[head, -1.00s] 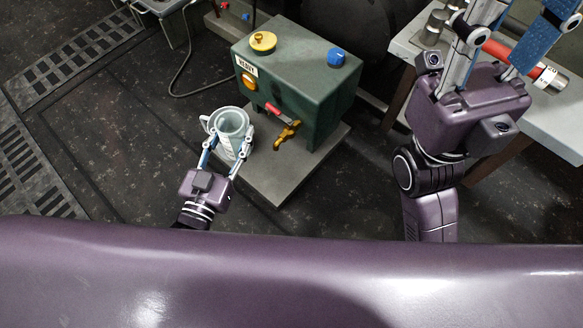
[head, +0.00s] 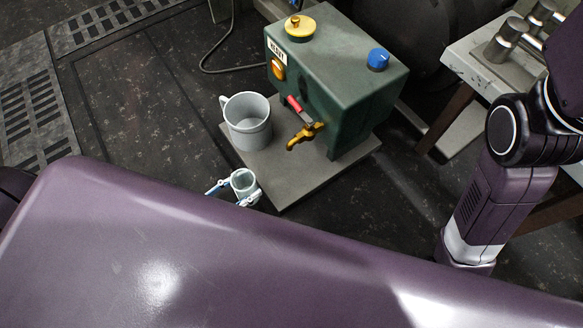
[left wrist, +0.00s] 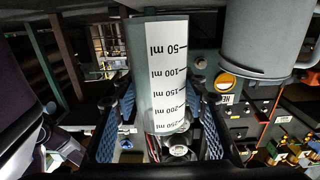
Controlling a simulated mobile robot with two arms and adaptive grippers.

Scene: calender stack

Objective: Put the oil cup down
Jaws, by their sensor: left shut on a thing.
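The oil cup (head: 243,181) is a small pale cup with a millilitre scale. In the head view it is at the front left edge of the grey slab. My left gripper (head: 238,191) is shut on it from both sides. The left wrist view shows the cup (left wrist: 166,80) between the blue pads of my left gripper (left wrist: 158,130), its scale inverted in that picture. Whether its bottom touches anything is hidden. My right gripper is outside the head view; only part of its arm shows at the right.
A larger grey mug (head: 247,125) stands on the grey slab (head: 285,185), behind the oil cup. A green box (head: 335,85) with a brass tap (head: 305,134) and red lever is at the right of the mug. A bench (head: 480,65) stands at the right. Open floor lies at left.

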